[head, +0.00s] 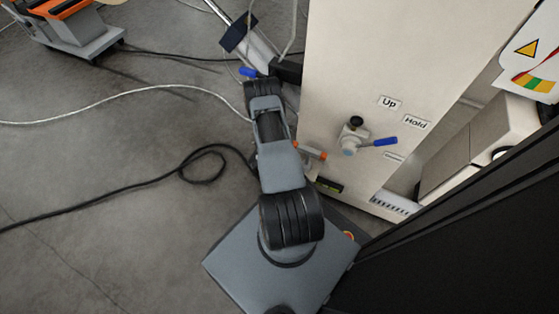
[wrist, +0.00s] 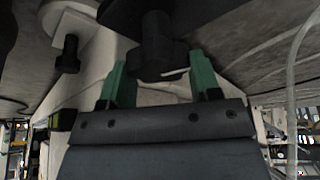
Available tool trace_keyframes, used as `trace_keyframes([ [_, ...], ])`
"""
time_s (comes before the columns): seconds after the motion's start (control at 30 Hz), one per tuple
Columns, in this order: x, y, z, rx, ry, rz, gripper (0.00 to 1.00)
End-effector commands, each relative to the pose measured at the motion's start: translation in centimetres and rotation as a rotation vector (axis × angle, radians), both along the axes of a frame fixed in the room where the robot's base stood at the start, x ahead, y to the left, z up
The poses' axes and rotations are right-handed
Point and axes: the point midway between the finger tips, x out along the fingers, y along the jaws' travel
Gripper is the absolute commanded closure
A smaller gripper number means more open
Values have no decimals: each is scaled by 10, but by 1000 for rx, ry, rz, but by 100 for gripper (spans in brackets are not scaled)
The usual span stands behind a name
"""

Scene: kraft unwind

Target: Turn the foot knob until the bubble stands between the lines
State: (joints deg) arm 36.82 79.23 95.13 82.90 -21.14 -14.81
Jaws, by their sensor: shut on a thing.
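The foot knob (wrist: 158,50) is a dark lobed knob on a thick stem in the wrist view. My gripper (wrist: 162,82) has its green fingers on either side of the knob and is shut on it. In the head view my arm hides the knob, and I cannot make out the gripper's fingers. A small dark level with a yellow-green vial (head: 328,187) sits low on the cream cabinet (head: 345,90). The vial is too small to tell where its bubble stands against the lines.
Another foot with a dark bolt (wrist: 70,47) shows in the wrist view. A black cable (head: 205,180) and a white hose (head: 130,92) lie on the floor at left.

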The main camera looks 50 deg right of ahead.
Motion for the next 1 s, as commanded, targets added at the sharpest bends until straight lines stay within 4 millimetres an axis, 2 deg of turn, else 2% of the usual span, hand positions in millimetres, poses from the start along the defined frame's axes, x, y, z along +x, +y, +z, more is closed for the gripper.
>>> trace_keyframes([
  [0.43,1,0,0,0,-2,40,66],
  [0.47,1,0,0,0,-2,39,41],
  [0.7,0,0,0,0,-1,38,18],
  [1.0,0,0,0,0,0,31,17],
])
